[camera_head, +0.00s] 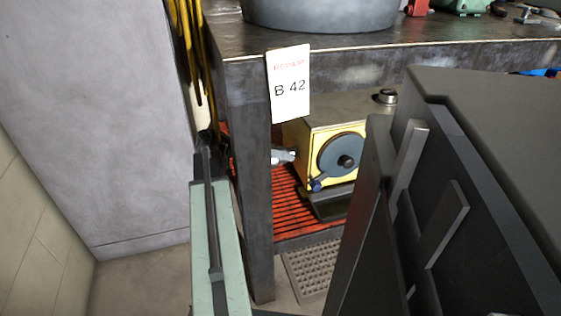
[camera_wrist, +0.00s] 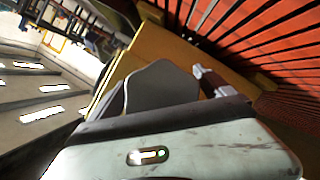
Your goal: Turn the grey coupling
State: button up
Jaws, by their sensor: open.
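A yellow box-shaped unit (camera_head: 292,137) sits under the bench in the head view. A blue-grey disc (camera_head: 331,150) with a dark hub is on its front, the likeliest match for the grey coupling. A small dark-blue knob (camera_head: 316,186) is at the disc's lower left. The wrist view shows the yellow unit (camera_wrist: 150,50) close and tilted, with a rounded grey plate (camera_wrist: 158,86) and a dark rod with pale ends (camera_wrist: 212,80) beside it. The pale body of my gripper (camera_wrist: 170,150) fills the bottom there. The gripper is open; its fingertips are not clearly distinguishable. No grasp is visible.
A dark workbench (camera_head: 330,50) stands over the unit, with a B 42 tag (camera_head: 289,84) on its corner and a large grey tub (camera_head: 320,14) on top. Its front leg (camera_head: 257,200) is close by. Red slats (camera_head: 297,208) lie beneath; a grey cabinet (camera_head: 90,110) stands left.

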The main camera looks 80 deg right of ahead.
jog(key=p+v, duration=0.2)
jog(key=v, duration=0.5)
jog(key=shift+w, duration=0.35)
jog(key=shift+r, duration=0.15)
